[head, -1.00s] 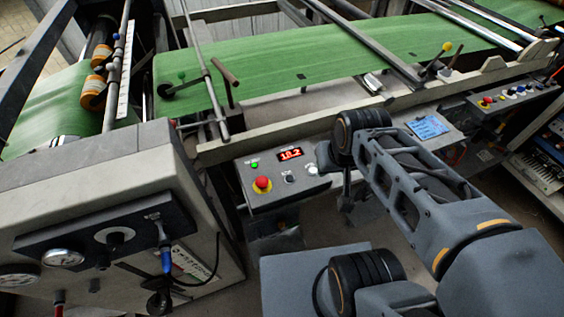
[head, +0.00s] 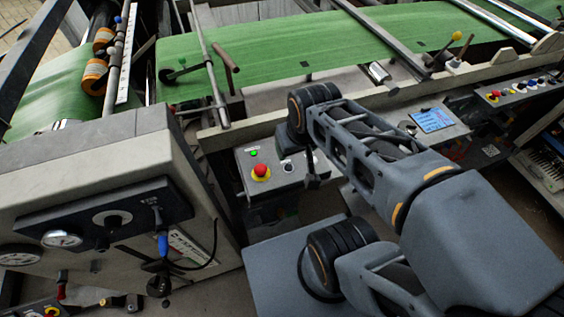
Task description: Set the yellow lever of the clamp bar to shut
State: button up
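The yellow lever (head: 457,36) is at the upper right of the head view. Its yellow ball knob sits on a thin dark rod leaning up and to the right from its foot. It stands by the right, near end of the dark clamp bar (head: 385,32), which crosses the green web (head: 300,52). My gripper (head: 312,183) hangs below the wrist over the grey control panel, well to the left of the lever and apart from it. It is small and dark, and its fingers cannot be made out.
A panel with a red stop button (head: 261,171) lies beside my wrist. A grey cabinet with gauges (head: 62,239) stands at left. A green-knob lever (head: 180,63) and a brown handle (head: 225,55) rise at the web. A blue screen (head: 432,120) is right of my arm.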

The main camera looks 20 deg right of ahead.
aim_at(457, 36)
jog(key=z, duration=3.1)
jog(key=i, duration=1.8)
jog(key=u, duration=1.5)
